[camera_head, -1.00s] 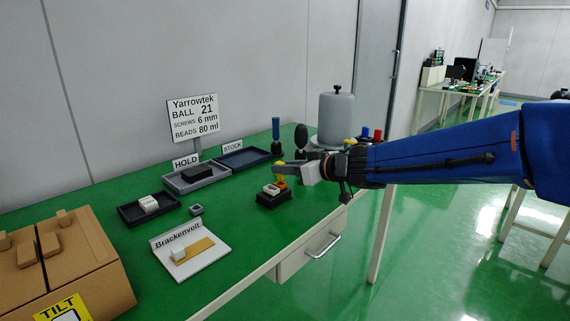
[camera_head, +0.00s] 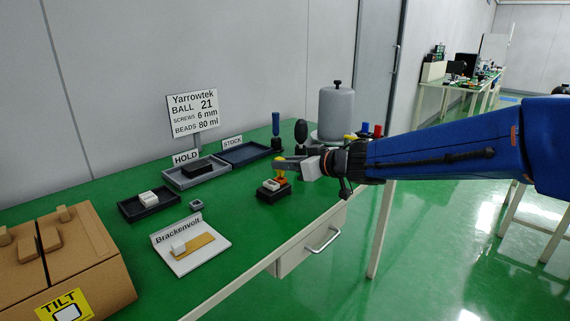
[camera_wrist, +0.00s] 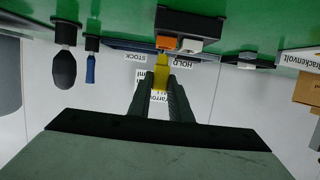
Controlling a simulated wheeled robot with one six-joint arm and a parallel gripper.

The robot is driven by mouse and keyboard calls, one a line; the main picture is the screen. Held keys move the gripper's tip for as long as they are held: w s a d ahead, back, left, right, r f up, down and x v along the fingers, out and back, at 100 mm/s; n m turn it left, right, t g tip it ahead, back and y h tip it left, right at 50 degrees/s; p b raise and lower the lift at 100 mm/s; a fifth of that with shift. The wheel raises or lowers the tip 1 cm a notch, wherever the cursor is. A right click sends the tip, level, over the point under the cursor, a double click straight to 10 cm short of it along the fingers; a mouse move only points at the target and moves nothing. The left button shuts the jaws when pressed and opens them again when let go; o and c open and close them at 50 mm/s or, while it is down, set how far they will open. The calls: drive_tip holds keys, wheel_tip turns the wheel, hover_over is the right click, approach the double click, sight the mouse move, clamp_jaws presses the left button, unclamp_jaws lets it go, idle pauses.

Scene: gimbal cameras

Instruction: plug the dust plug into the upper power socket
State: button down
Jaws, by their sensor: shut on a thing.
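My gripper (camera_head: 281,164) is shut on a yellow plug (camera_wrist: 161,72), which I take for the dust plug. The yellow plug also shows between the fingertips in the head view (camera_head: 281,171). A small black block (camera_head: 272,196) on the green table carries an orange part (camera_head: 282,182) and a white part (camera_head: 269,186). In the wrist view, which is upside down, the plug's end points at the orange part (camera_wrist: 166,42), beside the white part (camera_wrist: 190,46). The plug is very close to the orange part; I cannot tell whether they touch. Any socket opening is hidden.
Grey HOLD tray (camera_head: 197,178), blue STOCK tray (camera_head: 249,152) and black tray (camera_head: 149,204) stand to the left and behind. A Brackenvolt board (camera_head: 205,255) lies in front left. Upright blue (camera_head: 276,124) and black (camera_head: 301,135) handles and a grey cylinder (camera_head: 337,112) stand behind my gripper.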

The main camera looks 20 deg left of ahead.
drive_tip(key=shift+f, duration=1.35)
idle(0.6)
drive_tip(key=c, duration=1.5)
unclamp_jaws()
drive_tip(key=shift+c, duration=0.2)
drive_tip(key=v, duration=1.7)
drive_tip(key=shift+d, duration=0.2)
drive_tip(key=shift+s+r, duration=0.1)
drive_tip(key=shift+r, duration=0.05)
